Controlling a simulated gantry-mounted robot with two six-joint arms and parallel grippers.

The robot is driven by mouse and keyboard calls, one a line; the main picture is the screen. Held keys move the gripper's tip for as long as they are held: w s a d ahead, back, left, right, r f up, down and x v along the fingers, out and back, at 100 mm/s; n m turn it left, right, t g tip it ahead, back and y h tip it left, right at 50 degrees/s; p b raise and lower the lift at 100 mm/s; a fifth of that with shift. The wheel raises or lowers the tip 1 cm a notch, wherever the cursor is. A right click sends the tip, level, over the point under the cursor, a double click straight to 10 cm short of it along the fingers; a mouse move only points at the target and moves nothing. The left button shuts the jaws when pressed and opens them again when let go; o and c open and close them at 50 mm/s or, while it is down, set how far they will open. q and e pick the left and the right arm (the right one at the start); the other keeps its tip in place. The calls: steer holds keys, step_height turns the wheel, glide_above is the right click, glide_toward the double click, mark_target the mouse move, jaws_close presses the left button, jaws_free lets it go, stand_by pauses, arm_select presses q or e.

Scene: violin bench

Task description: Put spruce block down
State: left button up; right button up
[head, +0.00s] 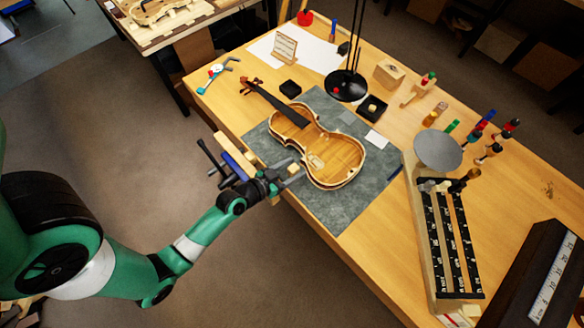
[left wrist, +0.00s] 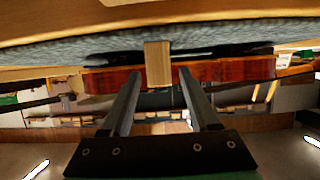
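The spruce block (left wrist: 158,64) is a pale, upright piece in the middle of the left wrist view. It is in line with the gap between my left fingers, with clear space on both sides, and its end meets the grey mat. My left gripper (head: 294,173) is open at the mat's left edge, beside the violin's lower body; the left wrist view shows its two dark fingers apart (left wrist: 160,76). The open violin body (head: 337,158) lies on the mat, and its reddish side (left wrist: 237,70) shows behind the block. In the head view the block is hard to make out. My right gripper is out of view.
The grey mat (head: 338,207) covers the bench middle. A black lamp base (head: 346,86), a small dark tray (head: 372,107) and a grey disc (head: 438,150) stand beyond the violin. A tool rack (head: 428,235) is at right. A clamp or vise (head: 230,165) sits at the near edge.

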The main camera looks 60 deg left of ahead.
arm_select(q)
steer(key=shift+s+r, duration=0.15)
steer(key=v, duration=1.1)
steer(key=shift+s+d+r+b, duration=0.15)
steer(key=shift+s+r+b, duration=0.05)
steer(key=shift+s+b, duration=0.2)
steer(key=shift+w, duration=0.1)
